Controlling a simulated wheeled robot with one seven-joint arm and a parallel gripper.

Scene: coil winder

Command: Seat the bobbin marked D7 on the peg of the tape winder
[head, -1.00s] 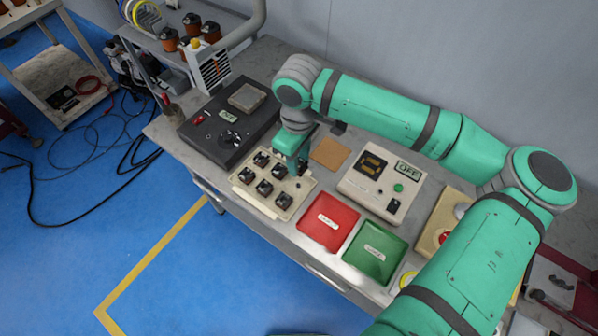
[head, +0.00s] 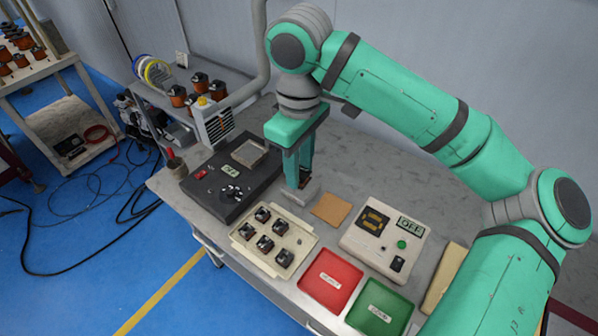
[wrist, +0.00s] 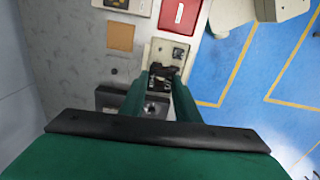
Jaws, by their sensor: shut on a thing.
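My gripper (head: 304,186) is shut on a small dark bobbin (wrist: 161,72), above the bench behind the tray. The bobbin is mostly hidden by the fingers in the head view; its marking cannot be read. The cream bobbin tray (head: 243,238) holds several dark bobbins, and its back right place looks empty. A black machine (head: 212,212), likely the tape winder, stands left of my gripper. It has a round part (head: 232,193) with a small upright, perhaps the peg, apart from the bobbin. Its display reads OFF.
An orange-brown pad (head: 331,209), a red tray (head: 330,280), a green tray (head: 379,306) and a cream instrument (head: 385,240) reading OFF lie to the right. A vented box (head: 217,122) and a pipe stand behind the black machine.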

